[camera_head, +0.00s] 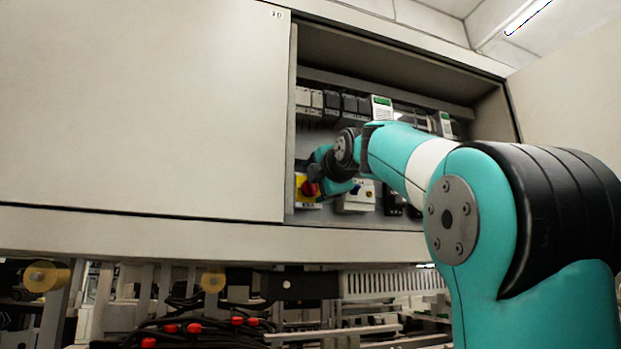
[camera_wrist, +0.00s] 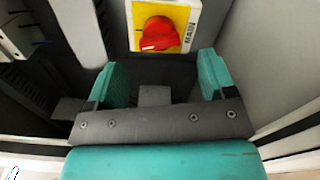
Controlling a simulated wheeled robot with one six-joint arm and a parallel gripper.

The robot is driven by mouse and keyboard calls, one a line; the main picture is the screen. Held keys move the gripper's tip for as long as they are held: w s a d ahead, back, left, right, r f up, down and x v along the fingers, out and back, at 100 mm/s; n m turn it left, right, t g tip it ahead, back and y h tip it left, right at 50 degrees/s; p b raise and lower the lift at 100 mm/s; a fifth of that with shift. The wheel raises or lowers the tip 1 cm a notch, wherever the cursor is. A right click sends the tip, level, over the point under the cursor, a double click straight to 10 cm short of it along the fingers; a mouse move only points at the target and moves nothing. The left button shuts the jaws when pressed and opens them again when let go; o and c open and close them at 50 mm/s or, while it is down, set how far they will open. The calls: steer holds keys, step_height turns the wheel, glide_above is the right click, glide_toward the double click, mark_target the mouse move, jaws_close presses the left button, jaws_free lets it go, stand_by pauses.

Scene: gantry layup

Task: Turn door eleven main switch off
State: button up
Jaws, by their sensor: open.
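The main switch is a red rotary knob on a yellow plate (camera_head: 301,186), low at the left inside the open cabinet in the head view. In the wrist view the red knob (camera_wrist: 159,34) sits on its yellow plate (camera_wrist: 184,18), just beyond the fingertips. My gripper (camera_wrist: 160,75) is open, with one teal finger on each side and nothing between them. In the head view my gripper (camera_head: 322,175) is beside the knob and partly covers it. I cannot tell whether the fingers touch the knob. The knob's exact setting is unclear.
A closed door marked 10 (camera_head: 150,110) is left of the opening. Rows of breakers (camera_head: 330,105) and a white device (camera_head: 357,197) are inside. The cabinet's side wall (camera_wrist: 265,60) is close on the right in the wrist view. Cables with red ends (camera_head: 194,328) lie below.

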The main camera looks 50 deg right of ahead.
mark_target(313, 186)
steer(key=p+x, duration=0.2)
steer(key=x, duration=0.3)
steer(key=shift+w+d, duration=0.2)
steer(key=shift+w, duration=0.05)
steer(key=c, duration=0.9)
